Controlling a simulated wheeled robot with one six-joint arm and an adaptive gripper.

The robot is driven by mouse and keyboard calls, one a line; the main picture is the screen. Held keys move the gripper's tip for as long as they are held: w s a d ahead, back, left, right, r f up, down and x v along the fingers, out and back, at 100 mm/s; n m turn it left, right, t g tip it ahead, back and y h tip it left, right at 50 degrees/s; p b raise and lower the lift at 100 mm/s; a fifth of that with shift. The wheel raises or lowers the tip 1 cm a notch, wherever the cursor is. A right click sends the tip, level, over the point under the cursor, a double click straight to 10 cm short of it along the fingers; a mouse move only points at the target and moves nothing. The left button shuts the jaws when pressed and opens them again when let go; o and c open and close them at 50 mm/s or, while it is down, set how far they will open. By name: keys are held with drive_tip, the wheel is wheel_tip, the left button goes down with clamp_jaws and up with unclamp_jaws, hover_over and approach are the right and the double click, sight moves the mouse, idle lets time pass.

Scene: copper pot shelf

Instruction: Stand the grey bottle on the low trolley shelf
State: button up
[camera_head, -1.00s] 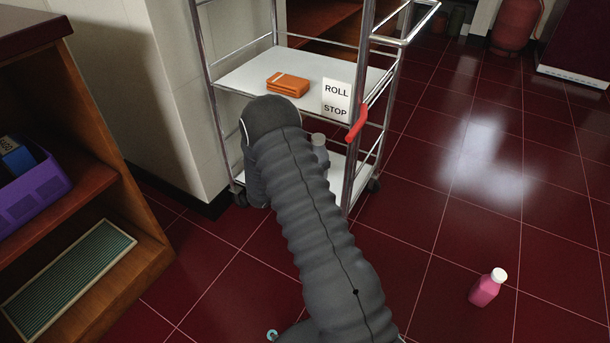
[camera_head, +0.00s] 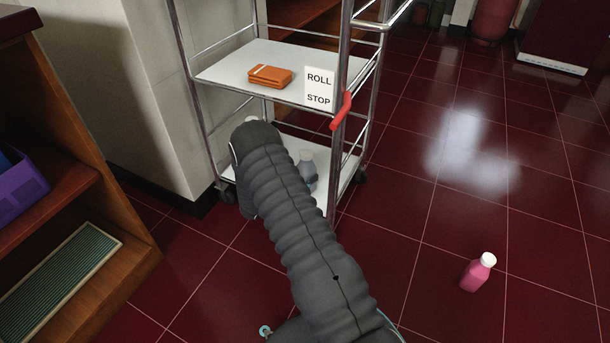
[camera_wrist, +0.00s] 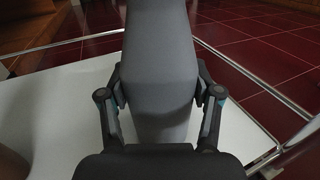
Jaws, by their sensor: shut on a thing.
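The grey bottle (camera_wrist: 158,55) is between the two fingers of my gripper (camera_wrist: 160,92) in the wrist view, with a finger pressed on each side. In the head view, the bottle (camera_head: 308,173) shows its pale cap and grey side just right of my arm, within the trolley below the upper shelf. It looks about upright. The low trolley shelf (camera_head: 345,172) is white and lies beneath it; it also fills much of the wrist view (camera_wrist: 70,115). I cannot tell whether the bottle's base touches the shelf.
The upper trolley shelf (camera_head: 225,70) holds an orange case (camera_head: 269,76) and a "ROLL STOP" sign (camera_head: 318,87). A red lever (camera_head: 342,110) is on the near post. A pink bottle (camera_head: 478,272) stands on the open red floor. A wooden cabinet (camera_head: 125,265) is at left.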

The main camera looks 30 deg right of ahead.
drive_tip(key=shift+r, duration=0.1)
drive_tip(key=o, duration=1.2)
drive_tip(key=shift+o, duration=0.2)
